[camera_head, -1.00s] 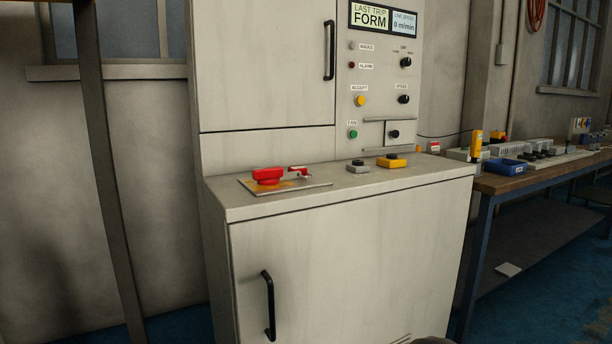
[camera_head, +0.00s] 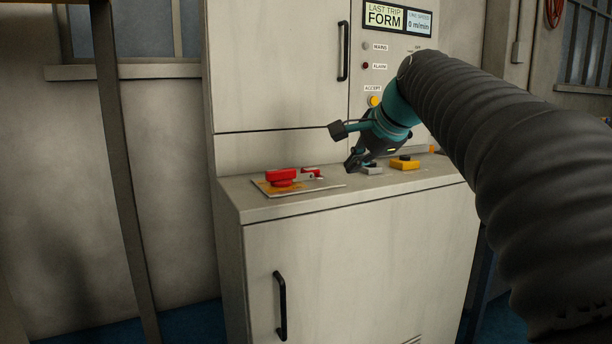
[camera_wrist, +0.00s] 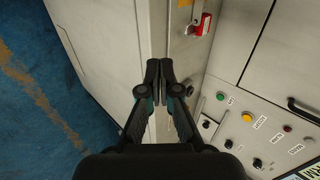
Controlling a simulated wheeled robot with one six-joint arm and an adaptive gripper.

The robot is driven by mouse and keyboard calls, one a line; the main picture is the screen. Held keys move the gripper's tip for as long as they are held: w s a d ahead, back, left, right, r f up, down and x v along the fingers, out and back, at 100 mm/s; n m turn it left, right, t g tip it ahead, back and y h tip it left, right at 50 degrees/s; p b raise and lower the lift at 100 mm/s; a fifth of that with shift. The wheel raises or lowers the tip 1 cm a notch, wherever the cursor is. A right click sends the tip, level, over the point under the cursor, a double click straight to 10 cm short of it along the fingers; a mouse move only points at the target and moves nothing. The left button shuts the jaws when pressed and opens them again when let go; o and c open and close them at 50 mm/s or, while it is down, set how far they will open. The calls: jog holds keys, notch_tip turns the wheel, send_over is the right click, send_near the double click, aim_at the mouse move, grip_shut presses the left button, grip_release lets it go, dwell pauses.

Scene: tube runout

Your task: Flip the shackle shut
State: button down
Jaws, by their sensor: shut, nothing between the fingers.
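A red rotary switch handle (camera_head: 282,177) sits on a yellow-marked plate (camera_head: 330,186) on the cabinet ledge. Just right of it is a small red and grey piece (camera_head: 312,173) that looks like the padlock with the shackle; whether its shackle is open is too small to tell. In the wrist view, a red piece with a pale metal part (camera_wrist: 202,26) lies near the top, beyond the fingertips. My gripper (camera_head: 352,164) is over the ledge, right of the padlock and apart from it. In the wrist view my gripper (camera_wrist: 160,68) has its fingertips together, with nothing between them.
The upright control panel (camera_wrist: 240,120) with buttons and knobs rises behind.

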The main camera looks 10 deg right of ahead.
aim_at(319, 184)
jog(key=shift+w+d+r, duration=0.15)
jog(key=shift+w+r, duration=0.2)
jog(key=shift+r, duration=0.05)
jog(key=x, duration=0.9)
jog(key=shift+w+f, duration=0.2)
jog(key=shift+f, duration=0.1)
jog(key=shift+w+a, duration=0.25)
jog(key=shift+w, duration=0.35)
jog(key=shift+w+a, duration=0.25)
jog(key=shift+w, duration=0.3)
jog(key=shift+w+a, duration=0.25)
jog(key=shift+w, duration=0.65)
